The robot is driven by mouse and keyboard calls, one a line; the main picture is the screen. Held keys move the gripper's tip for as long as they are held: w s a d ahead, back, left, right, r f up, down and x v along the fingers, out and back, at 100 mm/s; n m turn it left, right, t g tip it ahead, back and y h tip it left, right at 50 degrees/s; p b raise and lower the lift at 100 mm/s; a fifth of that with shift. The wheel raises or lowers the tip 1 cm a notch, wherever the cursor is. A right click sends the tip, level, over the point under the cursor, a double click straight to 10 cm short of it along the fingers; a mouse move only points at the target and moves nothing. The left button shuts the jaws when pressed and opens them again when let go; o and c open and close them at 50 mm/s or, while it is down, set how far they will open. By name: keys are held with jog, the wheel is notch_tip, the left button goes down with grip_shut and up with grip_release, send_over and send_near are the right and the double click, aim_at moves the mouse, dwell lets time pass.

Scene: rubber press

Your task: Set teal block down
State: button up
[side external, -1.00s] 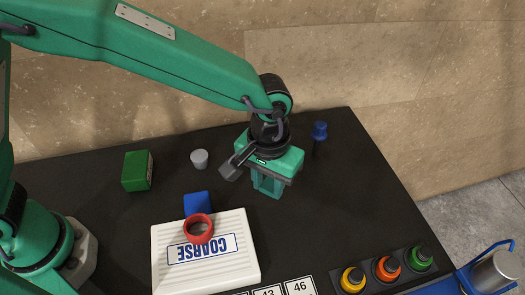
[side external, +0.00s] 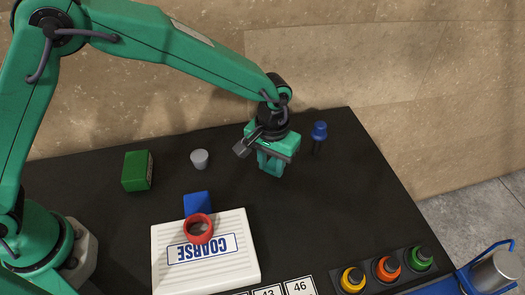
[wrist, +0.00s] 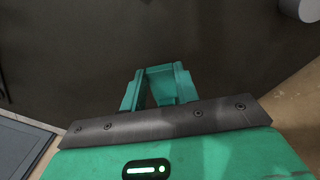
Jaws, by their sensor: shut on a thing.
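My gripper (side external: 270,165) points down over the dark table, right of the middle in the side view. It is shut on the teal block (wrist: 160,79), which shows between the two green fingers in the wrist view. In the side view, the block and the fingers are nearly the same colour and hard to tell apart. I cannot tell whether the block touches the table.
A blue-topped peg (side external: 319,131) stands right of my gripper. A grey cup (side external: 199,159), green block (side external: 137,171) and blue block (side external: 197,202) are to the left. A red ring (side external: 198,228) overlaps the white COARSE plate (side external: 247,262). Coloured buttons (side external: 387,268) line the front right.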

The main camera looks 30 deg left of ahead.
aim_at(271, 169)
jog(key=shift+f, duration=1.9)
jog(key=shift+f, duration=0.2)
jog(key=o, duration=1.1)
jog(key=shift+r, duration=0.15)
notch_tip(271, 169, up, 12)
jog(key=shift+r, duration=0.1)
